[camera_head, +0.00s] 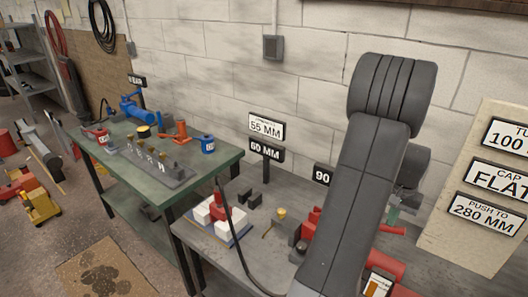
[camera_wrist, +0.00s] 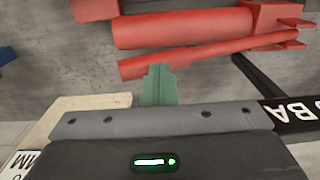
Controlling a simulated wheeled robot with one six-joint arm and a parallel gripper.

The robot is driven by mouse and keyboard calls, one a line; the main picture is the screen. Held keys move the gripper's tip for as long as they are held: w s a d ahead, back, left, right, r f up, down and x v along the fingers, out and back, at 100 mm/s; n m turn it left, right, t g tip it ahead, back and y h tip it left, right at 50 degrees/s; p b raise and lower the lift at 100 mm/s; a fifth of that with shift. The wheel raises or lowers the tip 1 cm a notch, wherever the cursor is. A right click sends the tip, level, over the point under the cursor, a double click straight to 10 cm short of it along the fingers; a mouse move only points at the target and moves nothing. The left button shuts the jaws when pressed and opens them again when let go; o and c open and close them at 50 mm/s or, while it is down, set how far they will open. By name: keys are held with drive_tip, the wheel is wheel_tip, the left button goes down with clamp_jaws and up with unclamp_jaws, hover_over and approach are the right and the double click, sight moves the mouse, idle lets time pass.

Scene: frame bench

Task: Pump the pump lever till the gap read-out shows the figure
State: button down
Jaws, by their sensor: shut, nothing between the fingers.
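The red pump (camera_head: 388,266) lies on the grey bench at the right, partly hidden behind my arm; its wide red cylinder (camera_wrist: 180,28) crosses the top of the wrist view. The thinner red pump lever (camera_wrist: 220,53) runs alongside it and shows right of my arm in the head view (camera_head: 393,231). My gripper (camera_wrist: 157,72) is shut and empty, its green fingertips close to the lever's near edge. I cannot tell whether they touch. A white sign (camera_head: 266,126) reads 55 MM, its small top line unreadable. The black plate (camera_head: 266,151) below reads 60 MM.
A black plate (camera_head: 322,174) showing 90 is partly hidden by my arm. A white block (camera_head: 208,212) and a black hose (camera_head: 238,255) are on the grey bench. A green bench (camera_head: 215,168) with tools stands left. A signboard (camera_head: 450,225) stands at right.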

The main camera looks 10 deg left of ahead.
idle(0.4)
drive_tip(key=shift+r+p, duration=1.8)
drive_tip(key=shift+r, duration=0.8)
drive_tip(key=shift+f, duration=0.1)
